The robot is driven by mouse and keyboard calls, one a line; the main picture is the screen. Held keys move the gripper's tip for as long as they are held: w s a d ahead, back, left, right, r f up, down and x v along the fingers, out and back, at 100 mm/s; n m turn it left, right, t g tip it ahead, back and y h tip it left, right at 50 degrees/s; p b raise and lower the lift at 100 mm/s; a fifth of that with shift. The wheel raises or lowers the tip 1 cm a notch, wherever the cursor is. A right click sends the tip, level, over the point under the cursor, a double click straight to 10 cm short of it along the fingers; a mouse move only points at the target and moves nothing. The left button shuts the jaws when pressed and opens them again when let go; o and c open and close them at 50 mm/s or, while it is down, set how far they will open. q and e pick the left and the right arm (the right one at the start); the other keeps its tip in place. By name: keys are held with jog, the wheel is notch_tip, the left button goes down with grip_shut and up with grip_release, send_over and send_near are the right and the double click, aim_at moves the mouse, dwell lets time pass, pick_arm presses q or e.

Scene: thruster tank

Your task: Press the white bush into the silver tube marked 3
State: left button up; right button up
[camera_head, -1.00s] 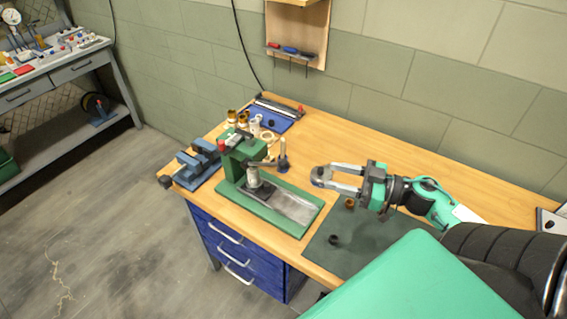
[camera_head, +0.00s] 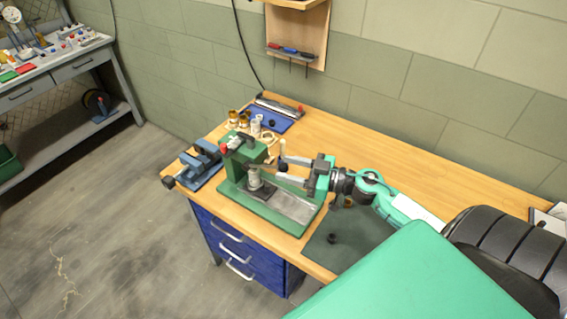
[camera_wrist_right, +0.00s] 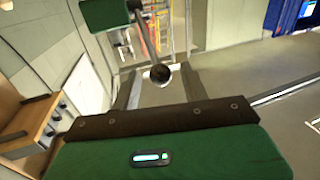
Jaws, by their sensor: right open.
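A green press (camera_head: 240,165) stands on the bench, with a silver cylindrical part (camera_head: 254,179) under its head. I cannot tell whether that part is the tube marked 3; no number is readable and I cannot pick out the white bush there. The press lever ends in a dark ball knob (camera_wrist_right: 160,74). My right gripper (camera_head: 281,169) is open at the lever side of the press. In the right wrist view its fingers stand on either side of the knob, with visible gaps. My left gripper is not in view.
A blue vise (camera_head: 200,163) sits left of the press. Brass and white cylinders (camera_head: 255,126) stand behind it, near a blue tray (camera_head: 270,118). A dark mat (camera_head: 345,250) with a small black ring (camera_head: 332,238) lies in front. The bench's back right is clear.

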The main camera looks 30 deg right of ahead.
jog(key=shift+x, duration=0.9)
jog(key=shift+c, duration=0.5)
grip_shut()
